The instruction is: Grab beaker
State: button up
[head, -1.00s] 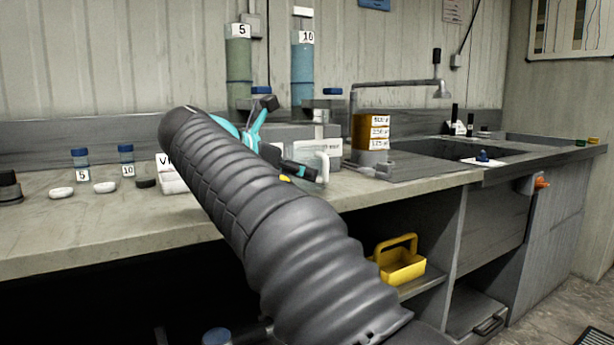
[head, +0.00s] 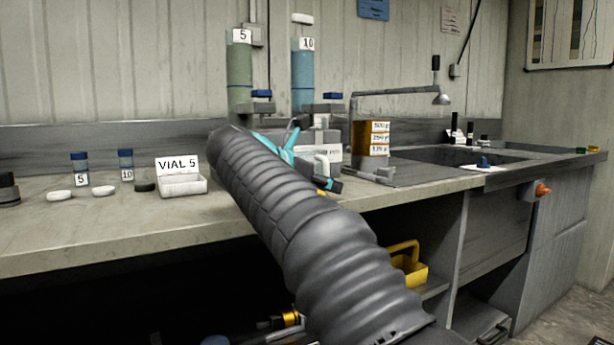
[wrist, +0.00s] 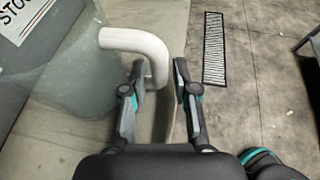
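The beaker (wrist: 75,75) is clear with a white handle (wrist: 140,42) and fills the left of the wrist view. In the head view the white handle (head: 322,163) shows near the counter's front edge, and most of the beaker is hard to make out. My gripper (wrist: 159,65) is open, its two dark fingers apart. The bent end of the handle appears between the fingertips in the wrist view. I cannot tell whether they touch it. In the head view my gripper (head: 330,185) is partly hidden behind my arm.
A white tray marked VIAL 5 (head: 182,184) and small vials (head: 125,162) stand left on the counter. A yellow caddy (head: 412,272) sits on the shelf below. Floor shows right of my gripper.

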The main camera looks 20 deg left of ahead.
grip_shut()
jog(key=shift+r, duration=0.1)
